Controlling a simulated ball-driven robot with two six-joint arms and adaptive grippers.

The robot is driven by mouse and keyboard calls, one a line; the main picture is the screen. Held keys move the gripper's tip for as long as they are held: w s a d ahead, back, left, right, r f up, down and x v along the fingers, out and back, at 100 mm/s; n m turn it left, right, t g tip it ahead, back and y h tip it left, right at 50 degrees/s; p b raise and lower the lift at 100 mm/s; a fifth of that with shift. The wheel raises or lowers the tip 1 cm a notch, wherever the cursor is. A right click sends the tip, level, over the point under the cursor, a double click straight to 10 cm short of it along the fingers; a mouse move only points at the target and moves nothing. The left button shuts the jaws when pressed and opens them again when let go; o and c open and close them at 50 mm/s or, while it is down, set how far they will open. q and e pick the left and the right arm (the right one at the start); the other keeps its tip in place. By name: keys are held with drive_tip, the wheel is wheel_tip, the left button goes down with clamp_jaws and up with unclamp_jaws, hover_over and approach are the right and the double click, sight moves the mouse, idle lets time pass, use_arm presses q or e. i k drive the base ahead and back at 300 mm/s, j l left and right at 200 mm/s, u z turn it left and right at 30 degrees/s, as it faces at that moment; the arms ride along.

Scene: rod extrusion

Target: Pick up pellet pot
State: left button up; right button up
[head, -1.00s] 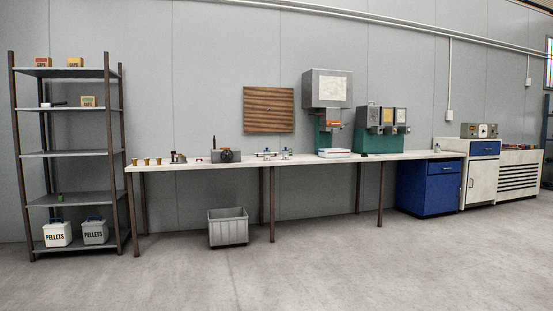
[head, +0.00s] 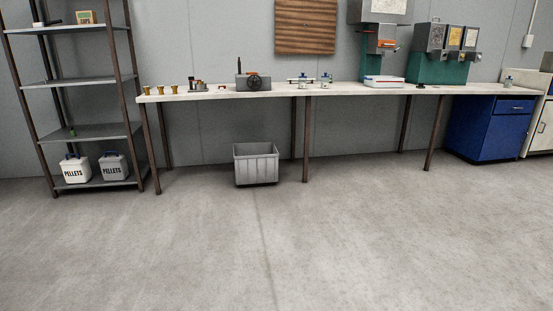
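Two pellet pots stand side by side on the bottom shelf of the rack at the left in the head view. The left one is a white pot (head: 76,172) with a blue handle or lid and the word PELLETS. The right one is a grey pot (head: 113,168) with the same word and blue on top. Both look upright. Neither of my grippers shows in the head view, and no gripper is at the pots.
The shelf rack (head: 85,133) has dark posts. A long white workbench (head: 210,95) on thin legs carries small tools and machines. A grey bin (head: 256,165) stands on the floor under it. A blue cabinet (head: 488,130) is at the right. The foreground floor (head: 260,250) is clear.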

sight(302, 82)
drive_tip(key=i+l, duration=0.1)
drive_tip(key=i, duration=5.1)
drive_tip(key=j+u, duration=0.05)
drive_tip(key=j, duration=0.05)
